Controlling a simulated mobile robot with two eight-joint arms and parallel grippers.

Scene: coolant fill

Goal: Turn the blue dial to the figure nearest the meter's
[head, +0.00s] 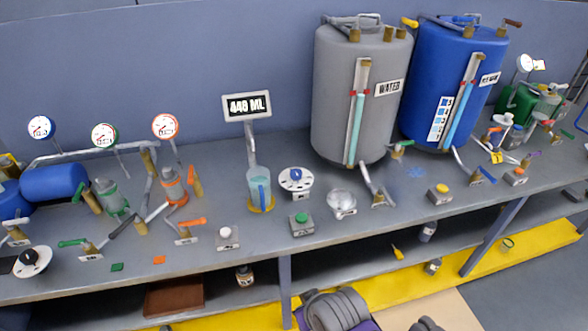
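The blue dial (296,177) is a round white plate with a blue knob in its middle, on a small stand on the bench. Its figures are too small to read, and I cannot tell which one the knob points at. The meter (247,105) is a sign on a post behind and left of the dial; it seems to read 440 ML, though the middle digit is not sharp. Below it stands a clear vessel (259,187) with pale blue liquid and a yellow base. Neither of my grippers shows.
A grey WATER tank (335,95) and a blue tank (425,75) stand behind right. A green button (302,220) and a clear bowl (341,202) sit close to the dial. A white button (227,235), orange-handled valve (187,232) and black-knobbed dial (32,260) are further left.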

